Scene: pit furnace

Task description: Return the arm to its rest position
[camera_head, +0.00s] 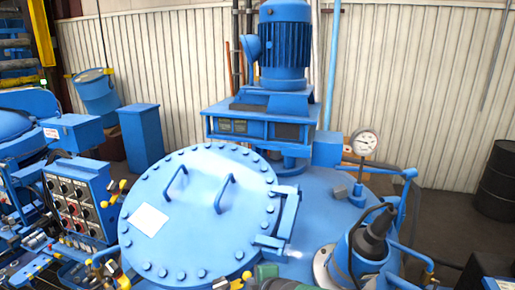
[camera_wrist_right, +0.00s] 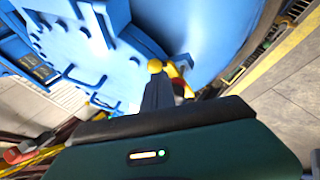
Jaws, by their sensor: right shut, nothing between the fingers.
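My right gripper (camera_wrist_right: 157,85) shows in the wrist view, its dark fingers together and nothing held between them. Its dark green body fills the bottom of that view. Beyond the fingertips are a yellow-knobbed fitting (camera_wrist_right: 155,66) and the blue vessel; whether they touch I cannot tell. In the head view, only a small dark green part shows at the bottom edge, near the round bolted lid (camera_head: 190,235). I do not see my left gripper in either view.
The blue furnace vessel fills the middle, with a tall motor (camera_head: 285,45), a dial gauge (camera_head: 364,142) and a dark-capped fitting (camera_head: 372,240). A control panel (camera_head: 78,205) with knobs stands left. A black drum (camera_head: 497,180) is at right, past some bare floor.

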